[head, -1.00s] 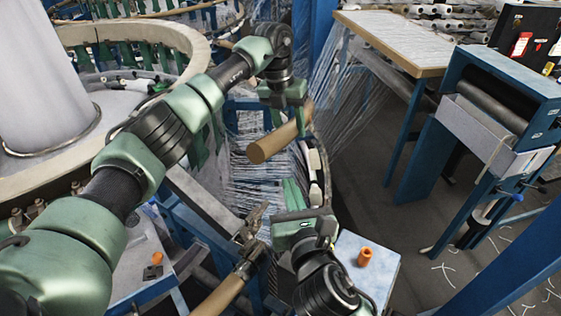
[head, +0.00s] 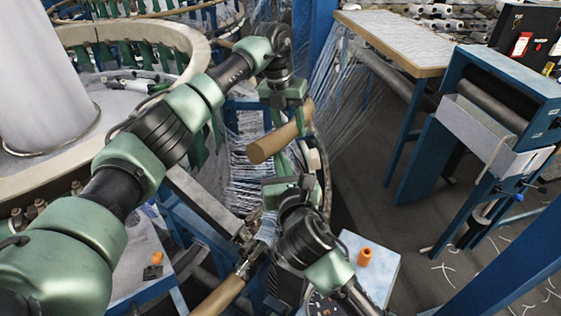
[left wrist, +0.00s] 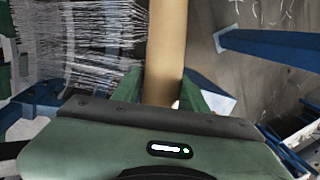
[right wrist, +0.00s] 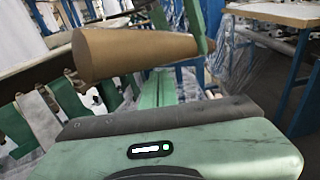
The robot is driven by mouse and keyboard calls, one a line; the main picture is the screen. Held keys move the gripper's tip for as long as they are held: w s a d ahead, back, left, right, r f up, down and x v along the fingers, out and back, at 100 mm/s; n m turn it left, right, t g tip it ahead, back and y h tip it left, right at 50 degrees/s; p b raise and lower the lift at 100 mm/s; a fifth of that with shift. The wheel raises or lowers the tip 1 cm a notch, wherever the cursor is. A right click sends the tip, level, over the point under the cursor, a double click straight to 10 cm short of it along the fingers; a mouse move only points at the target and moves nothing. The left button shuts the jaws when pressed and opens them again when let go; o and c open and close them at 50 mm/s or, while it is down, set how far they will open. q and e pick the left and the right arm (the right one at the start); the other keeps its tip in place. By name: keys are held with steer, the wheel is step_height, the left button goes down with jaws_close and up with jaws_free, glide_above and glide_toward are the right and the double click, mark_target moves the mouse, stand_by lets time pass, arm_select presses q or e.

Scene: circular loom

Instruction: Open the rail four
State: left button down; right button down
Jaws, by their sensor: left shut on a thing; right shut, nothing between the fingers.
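A brown round bar (head: 278,138) slants across the middle of the head view, its blunt end facing me. I cannot tell whether it is rail four. My left gripper (head: 279,116) reaches down from above and is shut on this bar. In the left wrist view the bar (left wrist: 165,45) runs between its green fingers. My right gripper (head: 284,166) is shut and empty, just below the bar in the head view. In the right wrist view its closed green fingers (right wrist: 158,88) point forward beneath the bar (right wrist: 130,52). I see no clear contact.
Another brown rail (head: 220,297) with a metal joint (head: 245,262) lies at the lower middle. White threads (head: 255,180) spread beside the bar. An orange spool (head: 364,257) stands on a pale-topped box (head: 385,270). Dark floor (head: 365,200) is open on the right.

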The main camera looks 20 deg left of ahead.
mark_target(280, 146)
arm_select(q)
steer(key=shift+s+f, duration=0.1)
steer(key=shift+s, duration=0.1)
arm_select(e)
steer(key=r, duration=0.3)
steer(key=w+r, duration=0.1)
steer(key=shift+a+r, duration=0.25)
steer(key=shift+a, duration=0.1)
arm_select(q)
steer(key=shift+f, duration=0.1)
arm_select(e)
steer(key=shift+a+r, duration=0.15)
steer(key=shift+r, duration=0.15)
arm_select(q)
steer(key=c, duration=0.8)
jaws_free()
steer(key=shift+o, duration=0.2)
arm_select(e)
steer(key=shift+f, duration=0.1)
arm_select(q)
steer(key=shift+w+r, duration=0.1)
steer(key=shift+r, duration=0.1)
arm_select(e)
steer(key=shift+f, duration=0.1)
